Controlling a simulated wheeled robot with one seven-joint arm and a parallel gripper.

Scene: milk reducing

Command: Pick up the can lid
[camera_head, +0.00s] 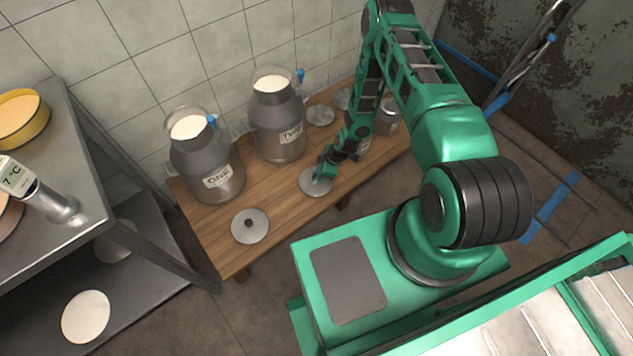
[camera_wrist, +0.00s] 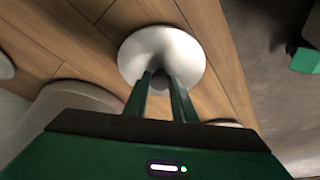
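A round grey can lid (camera_head: 314,182) with a small knob lies flat on the wooden bench, in front of the can marked TWO. In the wrist view the same lid (camera_wrist: 183,52) is straight ahead of my gripper (camera_wrist: 161,84). The two green fingers reach the lid's central knob, one on each side, with a narrow gap between them; whether they touch it I cannot tell. In the head view my gripper (camera_head: 319,175) is right at the lid and covers its knob. A second lid (camera_head: 250,226) lies nearer the bench's left end.
Open milk cans marked ONE (camera_head: 222,177) and TWO (camera_head: 291,134) stand at the bench's back edge. Two more lids (camera_head: 321,115) lie farther right, and another can (camera_head: 389,116) stands partly behind my arm. A metal table (camera_head: 75,215) is at the left.

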